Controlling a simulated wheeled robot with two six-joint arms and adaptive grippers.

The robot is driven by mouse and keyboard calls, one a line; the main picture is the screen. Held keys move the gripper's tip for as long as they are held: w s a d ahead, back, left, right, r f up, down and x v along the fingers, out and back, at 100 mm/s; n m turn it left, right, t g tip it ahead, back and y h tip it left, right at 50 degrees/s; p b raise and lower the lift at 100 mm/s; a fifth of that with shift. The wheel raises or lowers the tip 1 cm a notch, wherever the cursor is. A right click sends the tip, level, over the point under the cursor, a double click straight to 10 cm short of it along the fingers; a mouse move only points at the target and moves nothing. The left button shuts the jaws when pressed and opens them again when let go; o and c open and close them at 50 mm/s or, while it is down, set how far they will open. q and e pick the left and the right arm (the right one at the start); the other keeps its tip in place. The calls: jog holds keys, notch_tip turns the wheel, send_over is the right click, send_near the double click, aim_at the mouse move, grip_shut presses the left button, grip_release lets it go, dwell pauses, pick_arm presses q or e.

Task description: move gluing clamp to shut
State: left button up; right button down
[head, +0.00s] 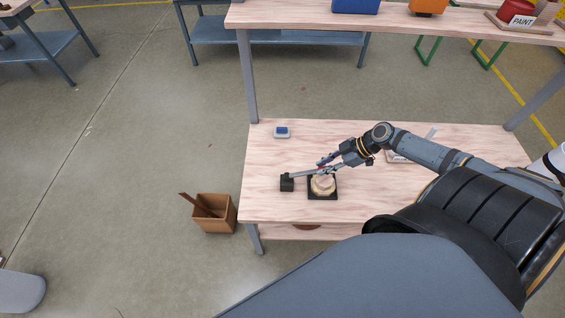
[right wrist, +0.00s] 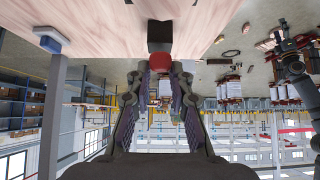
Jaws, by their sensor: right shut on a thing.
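The gluing clamp (head: 287,184) has a black block base on the light wooden bench, with a thin grey bar reaching right from it. A round pale core stack (head: 322,185) sits on a black square plate just right of the base. My right gripper (head: 327,164) is at the bar's right end, above the back of the stack. In the right wrist view, the fingers of my right gripper (right wrist: 162,72) close around a red handle end (right wrist: 160,62), with a black block (right wrist: 160,36) beyond it. The gripper partly hides the bar's end. My left gripper is not in view.
A small blue and white item (head: 282,131) lies at the bench's back left. A white item (head: 400,156) is partly hidden behind my right arm. A brown bin (head: 214,213) stands on the floor left of the bench. The bench's left part is mostly clear.

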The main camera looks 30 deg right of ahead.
jog(key=shift+s+d+f+b, duration=0.15)
jog(key=shift+d+f+b, duration=0.15)
jog(key=shift+f, duration=0.35)
jog(key=shift+s+d+f+b, duration=0.15)
jog(key=shift+f+b, duration=0.1)
jog(key=shift+f, duration=0.35)
jog(key=shift+s+d+f+b, duration=0.15)
jog(key=shift+d+f+b, duration=0.15)
jog(key=shift+f, duration=0.35)
jog(key=c, duration=1.1)
grip_release()
jog(key=shift+r, duration=0.1)
jog(key=shift+s+d+r, duration=0.1)
jog(key=shift+d+r, duration=0.05)
jog(key=shift+s+d+r, duration=0.45)
jog(key=shift+d, duration=0.15)
jog(key=shift+s+d+r, duration=0.4)
jog(key=shift+d, duration=0.2)
jog(key=s+d, duration=0.1)
jog(key=d, duration=0.2)
jog(key=s+d, duration=0.2)
jog(key=d, duration=0.1)
jog(key=s+d, duration=0.2)
jog(key=d, duration=0.1)
jog(key=shift+s+d, duration=0.15)
jog(key=shift+s, duration=0.1)
